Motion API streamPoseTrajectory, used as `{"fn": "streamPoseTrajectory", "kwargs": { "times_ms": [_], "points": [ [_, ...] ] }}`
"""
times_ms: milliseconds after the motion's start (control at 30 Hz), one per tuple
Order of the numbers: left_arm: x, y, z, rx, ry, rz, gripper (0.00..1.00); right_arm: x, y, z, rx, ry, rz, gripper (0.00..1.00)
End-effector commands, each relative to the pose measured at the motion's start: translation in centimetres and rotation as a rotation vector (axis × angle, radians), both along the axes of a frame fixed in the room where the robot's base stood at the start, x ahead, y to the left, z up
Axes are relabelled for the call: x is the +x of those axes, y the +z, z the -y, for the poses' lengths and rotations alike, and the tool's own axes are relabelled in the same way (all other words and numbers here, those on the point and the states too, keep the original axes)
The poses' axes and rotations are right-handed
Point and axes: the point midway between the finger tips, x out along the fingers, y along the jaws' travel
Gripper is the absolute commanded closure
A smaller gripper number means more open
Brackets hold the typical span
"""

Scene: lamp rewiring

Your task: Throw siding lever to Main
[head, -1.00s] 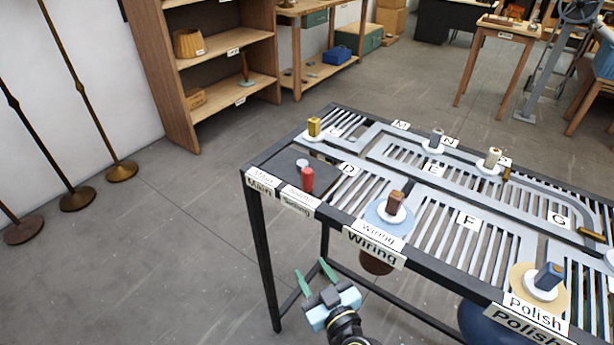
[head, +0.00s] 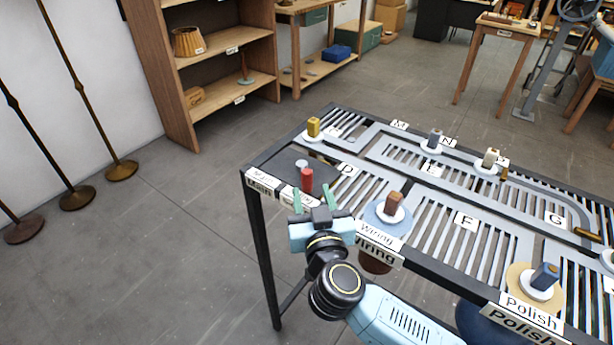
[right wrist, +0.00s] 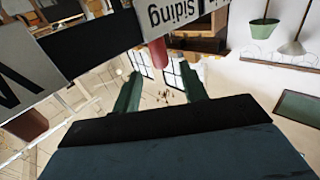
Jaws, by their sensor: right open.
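The siding lever has a red upright handle (head: 307,181) on a dark plate (head: 275,168) at the table's left end. It stands on the Siding side, to the right of the Main label (head: 260,186). My right gripper (head: 315,197) is open, just in front of the table edge and close to the handle. Its green fingers point toward the handle, with nothing held. In the right wrist view the Siding label (right wrist: 180,12) hangs above the fingers (right wrist: 160,75), and part of the red handle (right wrist: 159,54) shows between them. I cannot tell whether they touch it. My left gripper is out of view.
The slotted table carries small blocks on discs: a yellow one (head: 313,127), a brown one (head: 393,203) by the Wiring label (head: 375,245), and a blue one (head: 545,276) by Polish. A shelf unit (head: 228,60) stands behind. Open floor lies left of the table.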

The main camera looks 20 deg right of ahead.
Motion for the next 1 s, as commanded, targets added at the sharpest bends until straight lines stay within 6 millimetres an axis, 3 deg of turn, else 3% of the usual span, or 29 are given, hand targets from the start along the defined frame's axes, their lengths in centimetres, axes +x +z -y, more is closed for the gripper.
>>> {"fn": "streamPoseTrajectory", "kwargs": {
  "times_ms": [100, 300, 733, 1000],
  "points": [
    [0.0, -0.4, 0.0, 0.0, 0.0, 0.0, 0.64, 2.6, 0.0, 0.3, 0.0, -0.001, 0.002, 0.57],
    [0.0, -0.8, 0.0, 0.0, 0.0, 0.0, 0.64, 5.4, -0.1, 0.6, 0.001, 0.001, 0.001, 0.57],
    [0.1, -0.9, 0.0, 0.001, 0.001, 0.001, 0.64, 6.5, 0.0, 0.8, 0.001, 0.002, 0.0, 0.57],
    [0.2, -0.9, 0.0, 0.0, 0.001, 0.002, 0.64, 6.5, 0.0, 0.8, 0.001, 0.002, 0.0, 0.9]
  ]
}}
